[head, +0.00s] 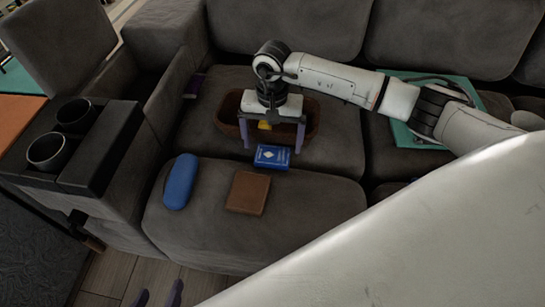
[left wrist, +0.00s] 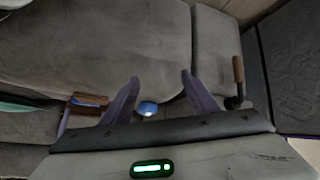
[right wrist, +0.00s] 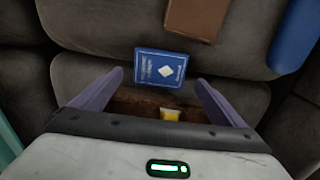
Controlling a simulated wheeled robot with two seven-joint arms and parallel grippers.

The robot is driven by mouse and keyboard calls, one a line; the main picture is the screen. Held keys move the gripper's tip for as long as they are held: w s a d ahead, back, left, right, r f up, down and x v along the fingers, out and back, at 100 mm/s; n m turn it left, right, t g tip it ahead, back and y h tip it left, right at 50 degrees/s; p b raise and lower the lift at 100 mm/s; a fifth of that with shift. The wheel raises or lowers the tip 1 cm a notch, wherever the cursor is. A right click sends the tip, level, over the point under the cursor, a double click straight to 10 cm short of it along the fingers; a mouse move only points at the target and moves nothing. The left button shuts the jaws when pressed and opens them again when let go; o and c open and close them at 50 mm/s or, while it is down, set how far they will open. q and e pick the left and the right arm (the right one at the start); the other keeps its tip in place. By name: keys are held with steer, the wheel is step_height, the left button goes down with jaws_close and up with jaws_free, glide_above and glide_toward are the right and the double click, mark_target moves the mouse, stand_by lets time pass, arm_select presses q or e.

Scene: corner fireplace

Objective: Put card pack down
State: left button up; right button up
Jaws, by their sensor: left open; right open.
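The card pack (head: 272,156) is a blue box with a white diamond. It lies on the grey sofa seat, close to the seam between two cushions. It also shows in the right wrist view (right wrist: 161,67), just beyond the fingertips. In the right wrist view the open fingers (right wrist: 159,80) stand apart from the pack. My left gripper (head: 158,292) is open and empty at the bottom of the head view; its fingers also show in the left wrist view (left wrist: 160,76).
A brown basket (head: 225,118) holding a yellow item sits behind the pack, under my right gripper. A brown flat wallet-like item (head: 248,192) and a blue case (head: 180,181) lie in front. A teal item (head: 405,134) lies right. A cupholder armrest (head: 104,145) stands left.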

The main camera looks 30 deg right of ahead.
mark_target(273, 152)
step_height(273, 152, down, 4)
steer(key=shift+d+r+b, duration=0.1)
steer(key=shift+r+b, duration=0.15)
steer(key=shift+b, duration=0.05)
steer(key=shift+c, duration=0.2)
steer(key=shift+r, duration=0.15)
steer(key=c, duration=1.2)
